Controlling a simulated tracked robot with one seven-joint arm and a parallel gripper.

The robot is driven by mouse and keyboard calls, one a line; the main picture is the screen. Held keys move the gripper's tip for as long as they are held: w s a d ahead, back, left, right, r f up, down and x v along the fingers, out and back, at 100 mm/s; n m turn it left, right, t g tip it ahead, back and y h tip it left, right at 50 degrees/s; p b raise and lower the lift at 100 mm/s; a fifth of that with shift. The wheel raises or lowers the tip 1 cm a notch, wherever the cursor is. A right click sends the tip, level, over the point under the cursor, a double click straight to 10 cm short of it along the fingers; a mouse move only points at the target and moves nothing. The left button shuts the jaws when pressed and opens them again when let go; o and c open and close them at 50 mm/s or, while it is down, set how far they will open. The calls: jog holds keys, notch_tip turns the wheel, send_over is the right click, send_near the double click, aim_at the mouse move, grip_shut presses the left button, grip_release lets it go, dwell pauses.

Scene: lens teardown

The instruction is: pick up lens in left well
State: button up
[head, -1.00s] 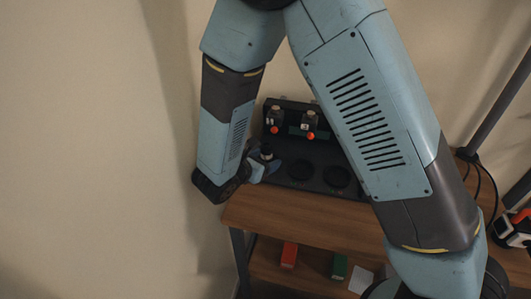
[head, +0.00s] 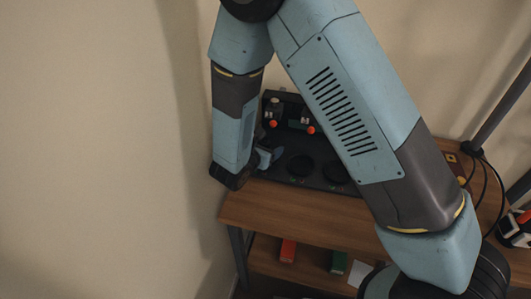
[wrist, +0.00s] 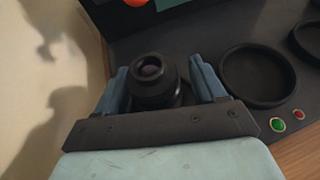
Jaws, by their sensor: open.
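A black cylindrical lens (wrist: 152,80) with a dark glass front stands upright in the wrist view, at the left end of the black fixture. My gripper (wrist: 160,72) is open, with one blue finger on each side of the lens. The fingers look close to its sides, but I cannot tell whether they touch. The left well under the lens is hidden by the lens and gripper. In the head view my gripper (head: 266,158) is at the left end of the fixture, and the lens cannot be made out there.
Two empty round wells lie to the right, the middle one (wrist: 262,76) nearest. Green (wrist: 277,124) and red (wrist: 298,114) buttons sit in front. A raised back panel with orange knobs (head: 311,129) stands behind. The wooden table (head: 300,205) has bare room in front; a wall is left.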

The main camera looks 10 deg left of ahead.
jog(key=shift+c, duration=0.3)
jog(key=c, duration=1.1)
jog(key=shift+r, duration=0.1)
